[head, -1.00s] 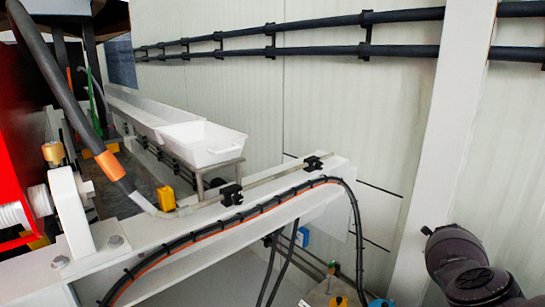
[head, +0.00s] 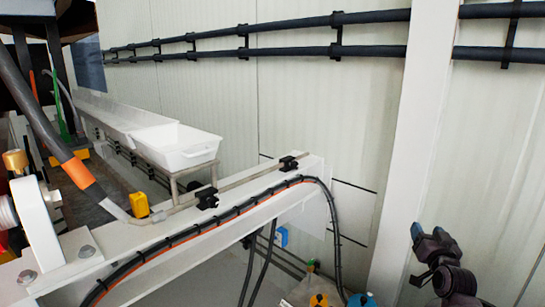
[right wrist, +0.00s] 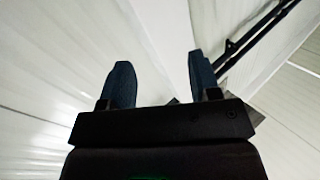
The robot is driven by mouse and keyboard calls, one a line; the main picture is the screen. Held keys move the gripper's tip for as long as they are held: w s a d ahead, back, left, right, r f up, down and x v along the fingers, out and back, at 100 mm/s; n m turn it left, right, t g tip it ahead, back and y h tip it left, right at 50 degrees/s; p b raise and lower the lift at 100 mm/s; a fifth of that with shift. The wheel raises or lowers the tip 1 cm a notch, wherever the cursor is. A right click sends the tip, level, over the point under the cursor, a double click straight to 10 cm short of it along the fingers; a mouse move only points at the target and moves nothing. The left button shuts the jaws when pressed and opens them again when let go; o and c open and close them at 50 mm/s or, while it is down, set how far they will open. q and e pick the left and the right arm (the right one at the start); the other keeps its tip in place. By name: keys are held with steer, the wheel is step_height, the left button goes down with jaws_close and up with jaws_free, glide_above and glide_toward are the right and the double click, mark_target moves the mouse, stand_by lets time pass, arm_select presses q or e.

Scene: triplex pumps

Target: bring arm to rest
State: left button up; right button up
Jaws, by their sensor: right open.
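My right gripper (head: 430,232) shows at the lower right of the head view, in front of the white wall and just right of the white post. In the right wrist view its two dark blue fingers (right wrist: 160,82) stand wide apart with nothing between them. The wrist view behind the fingers shows only pale wall panels and dark pipes. My left gripper is not in view.
A white post (head: 405,150) stands left of my right gripper. A white beam (head: 220,225) with black cables crosses the foreground. A white tray (head: 185,152) sits at the back left. Dark pipes (head: 290,52) run along the wall. Several small coloured parts (head: 318,298) lie low in the middle.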

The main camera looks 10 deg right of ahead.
steer(key=s+a+f+n+g+y, duration=0.2)
steer(key=s+a+f+n, duration=0.1)
steer(key=s+a+f, duration=0.6)
steer(key=s+a+f+n+g+y, duration=0.2)
steer(key=s+a+f+n+y, duration=0.15)
steer(key=s+a+f, duration=0.55)
steer(key=s+a+f+g, duration=0.1)
steer(key=s+f, duration=0.2)
steer(key=s, duration=0.6)
steer(key=s+a+f+g, duration=0.2)
steer(key=s+f, duration=0.1)
steer(key=s, duration=0.6)
steer(key=shift+f, duration=0.3)
steer(key=shift+m+h, duration=0.25)
